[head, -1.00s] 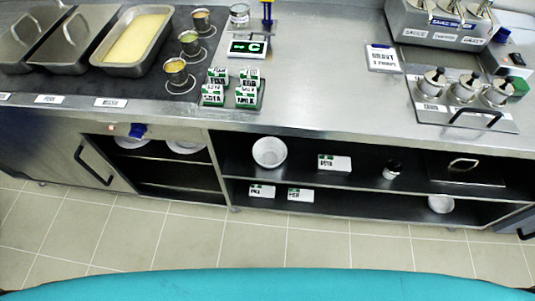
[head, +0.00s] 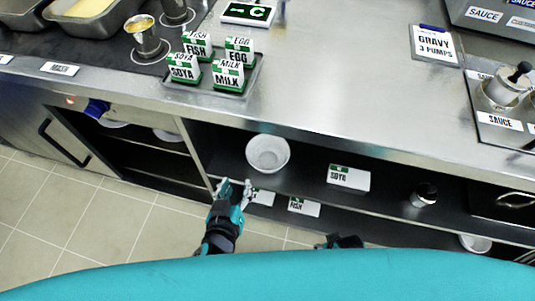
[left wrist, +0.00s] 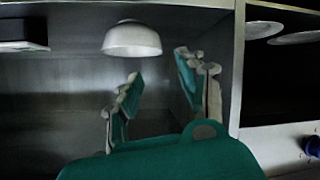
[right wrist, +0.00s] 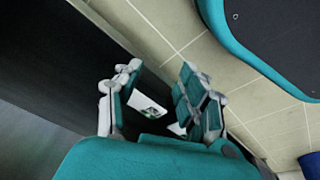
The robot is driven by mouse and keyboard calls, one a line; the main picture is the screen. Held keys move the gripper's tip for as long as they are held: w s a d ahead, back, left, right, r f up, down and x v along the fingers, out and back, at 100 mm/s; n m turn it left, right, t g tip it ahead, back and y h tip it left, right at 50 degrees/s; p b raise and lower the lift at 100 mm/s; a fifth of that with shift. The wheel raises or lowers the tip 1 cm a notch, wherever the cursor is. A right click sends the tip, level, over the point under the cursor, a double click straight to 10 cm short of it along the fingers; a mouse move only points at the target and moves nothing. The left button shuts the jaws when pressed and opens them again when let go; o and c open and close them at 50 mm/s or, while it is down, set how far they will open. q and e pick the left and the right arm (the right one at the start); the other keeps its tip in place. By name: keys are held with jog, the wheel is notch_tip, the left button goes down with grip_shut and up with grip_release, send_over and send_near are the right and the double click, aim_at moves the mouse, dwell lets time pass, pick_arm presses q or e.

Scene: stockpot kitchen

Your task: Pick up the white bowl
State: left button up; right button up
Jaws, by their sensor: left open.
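The white bowl (head: 268,155) stands upright on the upper shelf under the counter, at its left end. It also shows in the left wrist view (left wrist: 132,42), ahead of the fingers. My left gripper (head: 234,189) is open and empty, in front of the shelf, below and left of the bowl and apart from it. Its spread fingers show in the left wrist view (left wrist: 158,82). My right gripper shows in the right wrist view (right wrist: 160,82) with its fingers apart and nothing between them.
A white soya box (head: 348,178) and a dark-topped jar (head: 423,195) stand right of the bowl on its shelf. Boxes, one marked fish (head: 304,206), lie on the lower shelf. Another white bowl (head: 476,243) sits lower right. The counter edge (head: 330,139) overhangs the shelves.

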aim_at(249, 158)
pick_arm(q)
jog(key=b+x, duration=0.1)
jog(key=x, duration=0.9)
jog(key=shift+w+d+f, duration=0.1)
jog(key=shift+d+b+x, duration=0.15)
jog(key=shift+b+x, duration=0.2)
jog(key=shift+x, duration=1.15)
jog(key=shift+d+b+x, duration=0.15)
jog(key=shift+b+x, duration=0.2)
jog(key=shift+x, duration=1.15)
pick_arm(e)
notch_tip(249, 158, up, 8)
jog(key=w, duration=0.2)
jog(key=shift+w+a, duration=0.15)
jog(key=shift+w, duration=0.2)
pick_arm(q)
grip_shut()
